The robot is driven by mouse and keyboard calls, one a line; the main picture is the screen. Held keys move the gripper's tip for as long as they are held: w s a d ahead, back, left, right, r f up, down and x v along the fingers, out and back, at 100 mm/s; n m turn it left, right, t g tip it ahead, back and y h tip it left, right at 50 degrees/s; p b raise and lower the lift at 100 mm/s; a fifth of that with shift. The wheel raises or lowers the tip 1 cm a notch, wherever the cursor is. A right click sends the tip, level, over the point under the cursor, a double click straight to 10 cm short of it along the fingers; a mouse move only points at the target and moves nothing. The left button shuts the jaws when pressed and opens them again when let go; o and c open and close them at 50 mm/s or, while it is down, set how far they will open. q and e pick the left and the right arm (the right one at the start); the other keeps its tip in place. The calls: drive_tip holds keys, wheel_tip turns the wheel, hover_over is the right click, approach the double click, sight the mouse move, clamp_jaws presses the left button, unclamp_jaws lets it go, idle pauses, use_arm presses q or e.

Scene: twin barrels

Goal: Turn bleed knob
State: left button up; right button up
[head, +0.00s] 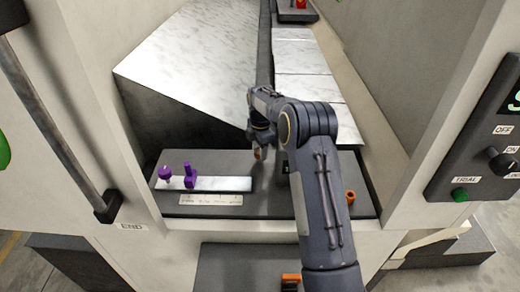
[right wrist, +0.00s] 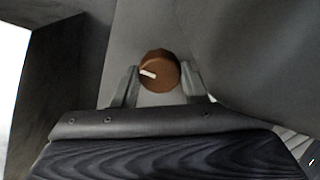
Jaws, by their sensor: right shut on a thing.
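The bleed knob is a round brown-orange knob (right wrist: 160,68) with a white pointer line, seen in the right wrist view. The line points to the left and slightly up. My right gripper (right wrist: 161,84) has one finger on each side of the knob and is shut on it. In the head view my right gripper (head: 262,146) reaches down to the dark panel in the recess, and only a small orange-brown bit of the knob (head: 258,154) shows under it. My left gripper is not in view.
Purple knobs (head: 189,176) stand on a light strip at the panel's left, behind a label plate (head: 211,199). An orange part (head: 350,197) is at the panel's right. Cabinet walls flank the recess. A control box (head: 480,150) with a green button is at far right.

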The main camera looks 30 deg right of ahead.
drive_tip(key=m, duration=0.3)
drive_tip(key=shift+m, duration=0.3)
drive_tip(key=m, duration=0.3)
drive_tip(key=shift+m, duration=0.3)
drive_tip(key=m, duration=0.3)
drive_tip(key=shift+m, duration=0.3)
drive_tip(key=shift+w+m, duration=0.1)
drive_tip(key=shift+m, duration=1.9)
drive_tip(key=o, duration=1)
drive_tip(key=shift+c, duration=0.2)
